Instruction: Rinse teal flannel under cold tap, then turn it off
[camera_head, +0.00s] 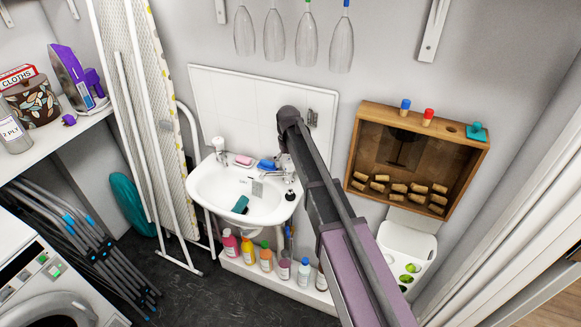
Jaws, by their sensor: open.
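A teal flannel (241,204) lies in the bowl of the white basin (205,190), towards its front. It looks bunched up. A metal tap (283,177) stands at the basin's right rear, partly behind my arm. Another tap (219,146) with a pale top stands at the rear left. I cannot tell which one is cold or whether water runs. My dark arm reaches from the bottom right to beside the basin. My gripper cannot be made out; the arm seems to hide it.
Pink soap (243,160) and a blue item (266,165) sit on the basin's back rim. Several bottles (247,246) stand below. An ironing board (150,90) leans at left.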

